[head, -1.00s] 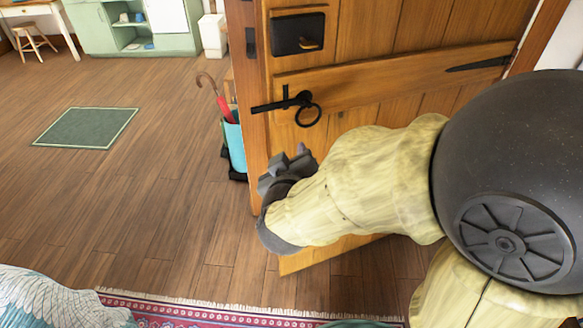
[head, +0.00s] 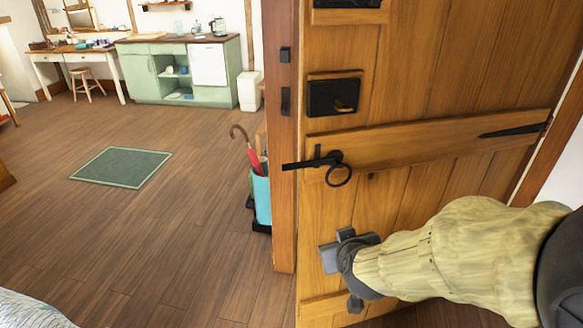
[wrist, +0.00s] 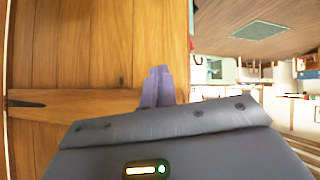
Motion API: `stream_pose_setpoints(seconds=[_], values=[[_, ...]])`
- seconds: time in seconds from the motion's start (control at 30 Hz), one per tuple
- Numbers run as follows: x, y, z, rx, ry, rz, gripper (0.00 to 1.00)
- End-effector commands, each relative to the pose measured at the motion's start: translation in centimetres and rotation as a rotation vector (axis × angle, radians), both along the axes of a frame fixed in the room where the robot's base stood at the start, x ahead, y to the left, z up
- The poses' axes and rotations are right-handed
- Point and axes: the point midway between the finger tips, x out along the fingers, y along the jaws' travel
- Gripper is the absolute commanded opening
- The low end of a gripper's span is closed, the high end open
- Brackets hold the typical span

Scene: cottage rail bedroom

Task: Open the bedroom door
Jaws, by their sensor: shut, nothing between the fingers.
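The bedroom door (head: 420,205) is wooden planks with a strap hinge at its right. Its left edge stands in front of the post (head: 284,215), on the near side, so it looks ajar. A black bar latch with a ring (head: 338,175) sits near that edge, its bar overlapping the post. A black lock box (head: 335,97) is above it. My gripper (head: 328,256) is shut and empty, before the door face below the ring. In the wrist view the closed fingertips (wrist: 158,72) show against the door (wrist: 90,55), near its free edge; contact cannot be told.
An umbrella stand (head: 262,197) stands just left of the post. A green mat (head: 122,167) lies on open wooden floor. A green cabinet (head: 150,78) and a white table with a stool (head: 87,85) are farther back. Bedding (head: 25,310) shows at the lower left.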

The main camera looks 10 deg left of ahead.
Motion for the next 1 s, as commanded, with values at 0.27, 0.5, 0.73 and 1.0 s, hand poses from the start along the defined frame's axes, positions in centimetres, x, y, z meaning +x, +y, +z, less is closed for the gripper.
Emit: stream_pose_setpoints(seconds=[0.27, 0.5, 0.73, 1.0], values=[[-5.3, -9.2, -5.4, 0.073, 0.464, -0.228, 0.0], [-9.3, -13.8, -6.8, 0.058, 0.67, -0.39, 0.0], [-9.5, -13.9, -6.8, 0.057, 0.679, -0.397, 0.0], [-9.5, -13.9, -6.8, 0.057, 0.678, -0.396, 0.0]])
